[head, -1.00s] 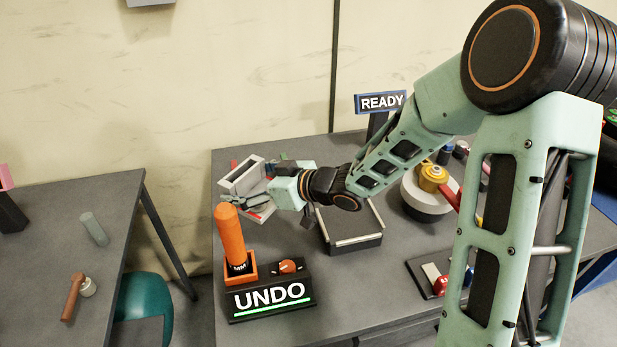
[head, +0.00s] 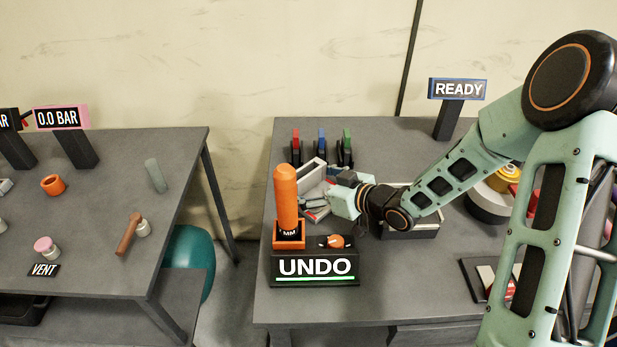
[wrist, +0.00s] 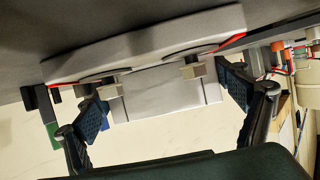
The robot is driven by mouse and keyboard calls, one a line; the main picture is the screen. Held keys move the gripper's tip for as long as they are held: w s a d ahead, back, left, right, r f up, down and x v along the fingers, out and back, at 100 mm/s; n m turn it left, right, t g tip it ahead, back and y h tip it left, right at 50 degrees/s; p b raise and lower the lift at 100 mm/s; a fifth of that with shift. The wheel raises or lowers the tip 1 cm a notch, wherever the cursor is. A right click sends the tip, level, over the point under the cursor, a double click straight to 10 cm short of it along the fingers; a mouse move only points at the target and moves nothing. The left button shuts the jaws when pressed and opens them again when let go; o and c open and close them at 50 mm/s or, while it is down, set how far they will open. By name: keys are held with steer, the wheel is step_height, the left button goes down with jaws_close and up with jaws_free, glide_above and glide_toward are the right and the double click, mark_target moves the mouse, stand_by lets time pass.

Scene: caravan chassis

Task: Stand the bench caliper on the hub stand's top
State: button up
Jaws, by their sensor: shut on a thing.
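The bench caliper appears to be the pale grey, red-edged block (head: 312,172) at the far left of the dark table, beside the orange lever. In the wrist view its grey body (wrist: 165,40) fills the upper middle, with two round piston-like parts underneath. My gripper (head: 318,201) is shut on it, with one blue-padded finger at each side (wrist: 165,98). The caliper looks tilted; whether it touches the table is unclear. The hub stand is probably the round white-and-black stand (head: 486,201) with a yellow top (head: 508,173), right of centre, partly hidden behind my arm.
The UNDO console (head: 316,268) with the orange lever (head: 286,195) stands close in front of my gripper. Red, blue and green clips (head: 321,141) stand behind. A black tray with pale rails (head: 410,230) lies under my forearm. A READY sign (head: 459,89) stands behind.

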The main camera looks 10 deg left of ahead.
steer(key=shift+a+r, duration=0.1)
steer(key=shift+r, duration=0.2)
steer(key=o, duration=1.9)
steer(key=shift+f, duration=0.3)
steer(key=shift+r, duration=0.1)
steer(key=shift+s+d+r, duration=0.1)
steer(key=shift+d+r, duration=0.05)
steer(key=shift+d, duration=0.15)
steer(key=p+v, duration=0.2)
steer(key=v, duration=0.9)
steer(key=shift+s+d, duration=0.15)
steer(key=shift+d, duration=0.1)
